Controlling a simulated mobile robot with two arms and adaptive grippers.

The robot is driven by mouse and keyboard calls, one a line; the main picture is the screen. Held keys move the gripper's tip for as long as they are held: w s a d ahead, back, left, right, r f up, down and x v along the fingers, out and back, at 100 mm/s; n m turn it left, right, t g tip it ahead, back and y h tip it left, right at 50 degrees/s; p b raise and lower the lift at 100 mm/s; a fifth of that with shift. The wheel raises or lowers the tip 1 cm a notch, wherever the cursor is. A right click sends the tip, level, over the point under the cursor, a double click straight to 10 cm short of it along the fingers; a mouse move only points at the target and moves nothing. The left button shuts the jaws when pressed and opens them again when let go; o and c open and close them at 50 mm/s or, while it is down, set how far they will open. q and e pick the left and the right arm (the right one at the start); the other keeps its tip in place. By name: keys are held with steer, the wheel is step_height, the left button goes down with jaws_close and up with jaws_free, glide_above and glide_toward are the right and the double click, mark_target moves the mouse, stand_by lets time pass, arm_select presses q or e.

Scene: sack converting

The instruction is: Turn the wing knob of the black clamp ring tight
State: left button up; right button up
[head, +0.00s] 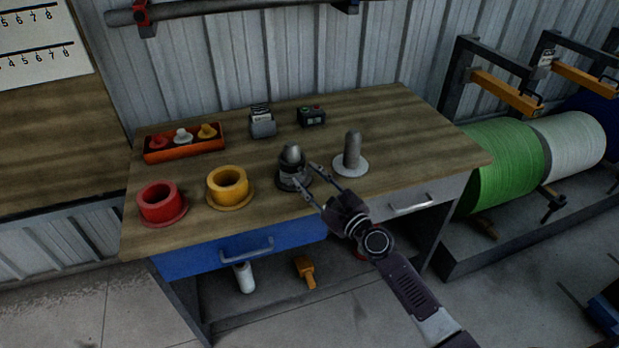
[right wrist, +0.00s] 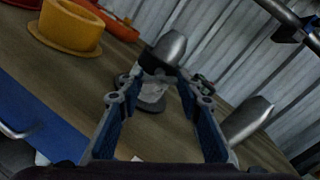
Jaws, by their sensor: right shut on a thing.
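The post also shows in the right wrist view (right wrist: 168,48), beyond my fingertips. My right gripper (head: 304,174) reaches in from the lower right, its fingertips at the near right side of the ring. It is shut on the wing knob, with its two fingers well apart. My left gripper is not in view.
A second grey post on a pale base (head: 350,165) stands close to the right of my gripper. A yellow collar (head: 229,201) and red collar (head: 176,212) stand left. An orange tray (head: 150,157) and a small button box (head: 312,117) are behind. The bench's front right is clear.

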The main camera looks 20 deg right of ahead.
steer(key=shift+m, duration=0.5)
steer(key=o, duration=1.2)
steer(key=v, duration=1.2)
steer(key=shift+f, duration=0.1)
